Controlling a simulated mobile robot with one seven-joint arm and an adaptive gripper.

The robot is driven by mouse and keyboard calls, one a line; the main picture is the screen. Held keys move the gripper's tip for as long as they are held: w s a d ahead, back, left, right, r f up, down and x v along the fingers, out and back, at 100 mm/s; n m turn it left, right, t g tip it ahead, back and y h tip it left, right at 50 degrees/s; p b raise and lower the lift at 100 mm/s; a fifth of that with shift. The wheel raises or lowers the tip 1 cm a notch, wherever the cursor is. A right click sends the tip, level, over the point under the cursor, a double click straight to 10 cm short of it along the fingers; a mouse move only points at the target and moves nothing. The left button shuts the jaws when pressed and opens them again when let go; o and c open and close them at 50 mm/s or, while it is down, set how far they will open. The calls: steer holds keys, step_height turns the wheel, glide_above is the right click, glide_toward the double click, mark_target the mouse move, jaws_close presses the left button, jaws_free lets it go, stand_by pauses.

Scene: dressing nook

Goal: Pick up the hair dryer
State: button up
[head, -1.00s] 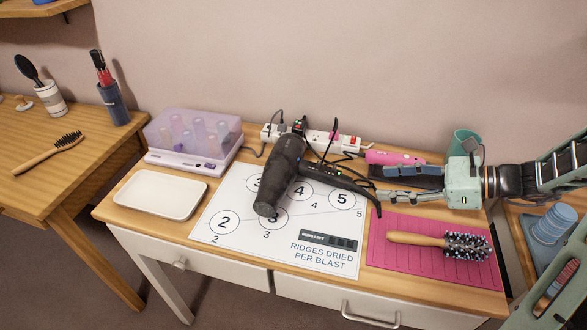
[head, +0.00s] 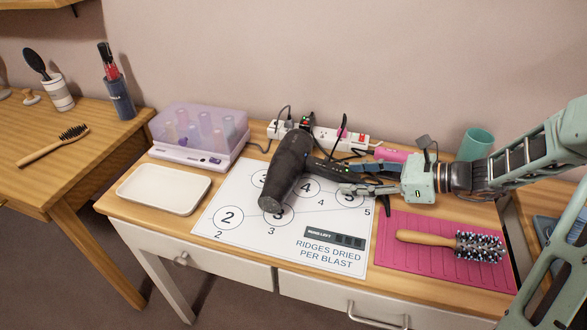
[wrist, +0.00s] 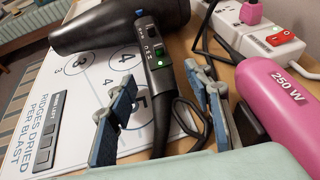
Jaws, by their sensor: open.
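The black hair dryer (head: 286,172) lies on a white numbered sheet (head: 222,232), its barrel pointing toward the front. Its handle extends right, toward my gripper (head: 347,182). In the wrist view the hair dryer (wrist: 110,27) spans the top, and its handle (wrist: 155,62) with buttons runs down between the two fingers. My gripper (wrist: 162,85) is open, one finger on each side of the handle, with visible gaps. I cannot tell whether the fingers are down at handle height.
A pink 250 W device (wrist: 278,98) lies close to the right finger. Behind are a power strip (head: 325,138) and loose cords. A pink mat (head: 400,258) with a round brush (head: 480,246) is at right. A white tray (head: 130,190) and lilac-lidded case (head: 200,135) are at left.

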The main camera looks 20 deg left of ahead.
jaws_close()
stand_by(0.3)
steer(key=shift+r, duration=0.15)
